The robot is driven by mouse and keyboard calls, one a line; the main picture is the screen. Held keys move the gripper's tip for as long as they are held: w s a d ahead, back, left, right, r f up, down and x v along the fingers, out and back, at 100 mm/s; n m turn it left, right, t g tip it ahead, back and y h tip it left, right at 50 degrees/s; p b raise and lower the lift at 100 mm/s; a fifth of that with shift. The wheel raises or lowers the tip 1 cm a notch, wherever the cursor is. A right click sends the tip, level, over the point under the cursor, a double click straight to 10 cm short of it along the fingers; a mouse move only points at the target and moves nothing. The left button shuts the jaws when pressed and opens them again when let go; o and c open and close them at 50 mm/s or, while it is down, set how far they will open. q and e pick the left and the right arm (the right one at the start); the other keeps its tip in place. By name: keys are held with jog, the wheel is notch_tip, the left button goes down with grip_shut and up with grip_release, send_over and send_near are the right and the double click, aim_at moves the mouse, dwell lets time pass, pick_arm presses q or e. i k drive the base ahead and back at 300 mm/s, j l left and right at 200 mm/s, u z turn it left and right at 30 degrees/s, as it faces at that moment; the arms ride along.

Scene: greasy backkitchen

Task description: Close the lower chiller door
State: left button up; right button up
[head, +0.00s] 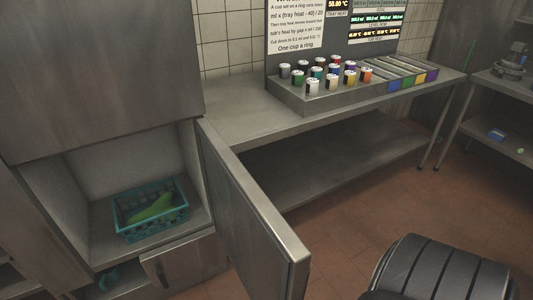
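The chiller is the steel cabinet on the left of the head view. Its upper steel door (100,75) is shut. Below it, a tall steel door (250,210) hangs wide open, hinged at the right side of the compartment and swung out toward me. I take this as the lower chiller door. The open compartment (100,170) holds a teal basket (150,228) with a green thing (152,208) in it. The basket sits inside, behind the door opening. Neither of my grippers is in view.
Below the compartment are a steel panel with a dark handle (186,262) and a dark opening beside it. A steel table (240,112) with a rack of cups (300,103) stands behind the open door. Red tiled floor (350,215) is clear right of the door. Shelving (495,95) stands far right.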

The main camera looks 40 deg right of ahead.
aim_at(271, 261)
jog(key=l, duration=1.8)
